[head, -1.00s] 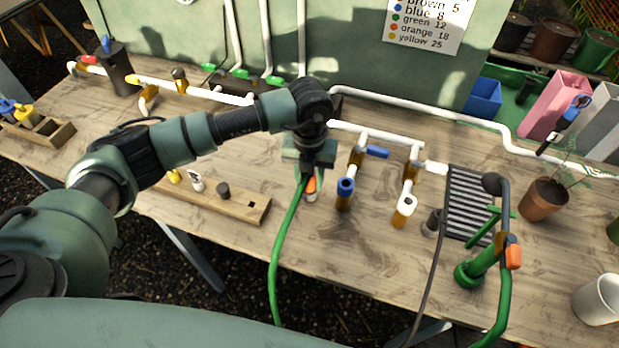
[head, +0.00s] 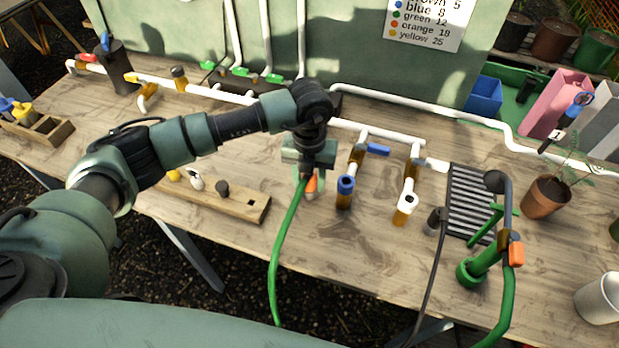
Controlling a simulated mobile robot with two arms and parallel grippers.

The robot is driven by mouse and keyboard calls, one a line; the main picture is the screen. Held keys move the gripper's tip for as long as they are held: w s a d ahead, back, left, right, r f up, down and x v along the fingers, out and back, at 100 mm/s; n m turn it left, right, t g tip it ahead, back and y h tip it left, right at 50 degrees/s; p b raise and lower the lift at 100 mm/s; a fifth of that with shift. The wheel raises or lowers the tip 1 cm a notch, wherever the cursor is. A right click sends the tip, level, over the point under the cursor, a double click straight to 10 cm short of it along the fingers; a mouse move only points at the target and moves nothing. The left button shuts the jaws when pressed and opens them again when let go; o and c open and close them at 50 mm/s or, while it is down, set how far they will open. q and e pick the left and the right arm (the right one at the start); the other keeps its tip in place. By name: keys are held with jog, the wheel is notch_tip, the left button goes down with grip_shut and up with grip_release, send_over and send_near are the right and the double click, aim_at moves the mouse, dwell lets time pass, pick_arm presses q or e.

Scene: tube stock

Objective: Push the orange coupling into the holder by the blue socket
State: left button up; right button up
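The orange coupling (head: 311,184) is on the end of a green hose (head: 284,240), near the front middle of the table. It stands just left of the blue socket (head: 345,185), which tops a brass-coloured branch. A small pale piece, seemingly the holder (head: 311,196), shows under the coupling; how deep the coupling sits in it is hidden. My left gripper (head: 309,180) points down over the coupling. My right gripper is not in view.
A white-ended branch (head: 407,202) stands right of the blue socket. A wooden block with holes (head: 245,204) lies to the left. A ribbed dark grate (head: 470,205), a green stand (head: 478,265) with another orange-ended hose, and a plant pot (head: 544,198) are at right.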

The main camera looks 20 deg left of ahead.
pick_arm(q)
jog(key=shift+o, duration=0.9)
